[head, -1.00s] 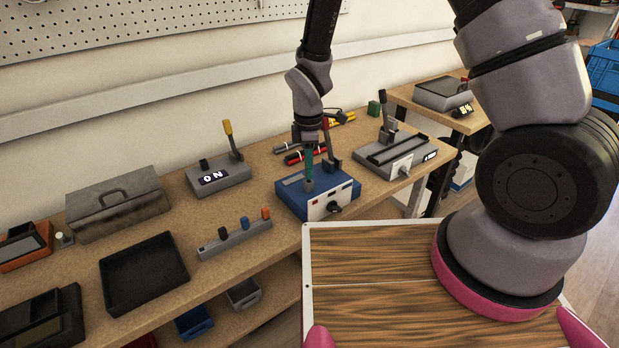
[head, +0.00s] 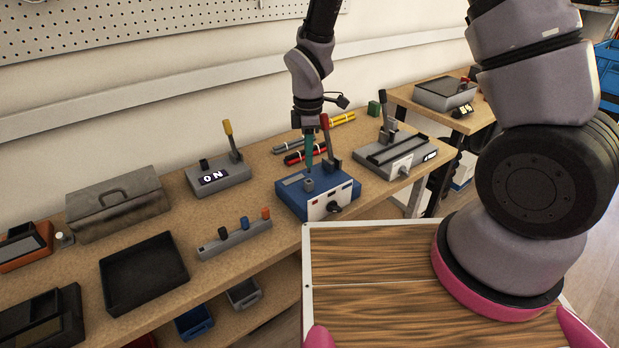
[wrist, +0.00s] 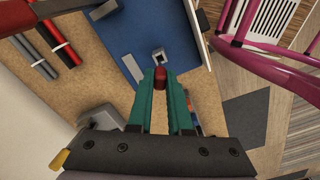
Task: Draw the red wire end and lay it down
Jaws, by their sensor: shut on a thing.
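The red wire end (wrist: 160,77) sits between my teal fingertips in the wrist view. My gripper (head: 309,165) is shut on it and points down above the blue box (head: 340,190). The blue box also shows in the wrist view (wrist: 165,22). A small grey square socket (head: 309,184) stands on its top, just below my fingertips. In the wrist view the socket (wrist: 158,56) has a dark opening and appears apart from the red end. In the head view my fingers hide the red end.
A red-handled lever (head: 327,138) stands on the blue box close to my gripper. Red and black rods (head: 303,155) lie behind the box. An empty black tray (head: 143,273) lies to the left, beyond a grey strip with coloured plugs (head: 235,240). Bare bench lies between.

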